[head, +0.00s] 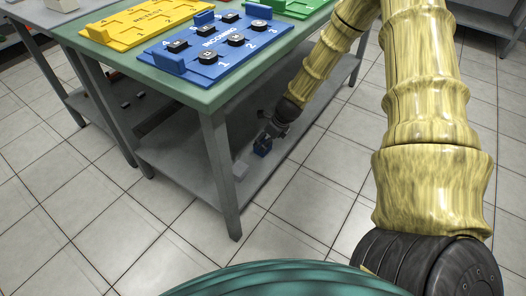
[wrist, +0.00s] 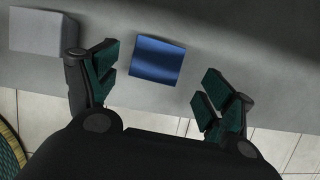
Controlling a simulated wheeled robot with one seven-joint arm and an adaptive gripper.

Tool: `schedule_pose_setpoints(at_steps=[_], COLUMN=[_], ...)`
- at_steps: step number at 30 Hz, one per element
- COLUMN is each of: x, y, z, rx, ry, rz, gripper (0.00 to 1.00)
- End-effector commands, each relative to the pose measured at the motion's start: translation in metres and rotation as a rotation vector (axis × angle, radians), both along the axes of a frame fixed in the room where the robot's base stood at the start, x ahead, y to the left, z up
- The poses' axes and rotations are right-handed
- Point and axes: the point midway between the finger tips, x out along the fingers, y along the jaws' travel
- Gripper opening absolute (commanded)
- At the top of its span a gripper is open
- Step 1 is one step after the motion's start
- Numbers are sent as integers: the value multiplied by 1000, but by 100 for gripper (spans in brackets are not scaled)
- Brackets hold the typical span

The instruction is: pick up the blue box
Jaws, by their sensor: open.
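The blue box (wrist: 157,60) lies on the grey lower shelf of the table, near the shelf's front edge. In the wrist view it sits ahead of my gripper (wrist: 154,88), between the lines of the two spread fingers, with nothing gripped. In the head view the blue box (head: 262,147) is small and partly covered by my gripper (head: 270,136), which reaches under the tabletop. Whether a finger touches the box cannot be told.
The lower shelf (head: 185,165) is under a green tabletop (head: 205,101) with a table leg (head: 221,175) at the front corner. A blue tray (head: 230,62) stands above.

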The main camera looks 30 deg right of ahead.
Motion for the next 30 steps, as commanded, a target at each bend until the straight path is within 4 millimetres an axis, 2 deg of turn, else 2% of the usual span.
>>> schedule_pose_setpoints(at_steps=[15,23,24,26,30], x=[14,16,16,15,15], y=[8,9,9,9,9], z=[-46,-47,-47,-47,-47], rx=[-1,-1,-1,-1,-1], ry=[1,0,0,0,0], rz=[-1,-1,-1,-1,-1], gripper=[82,82,80,69,44])
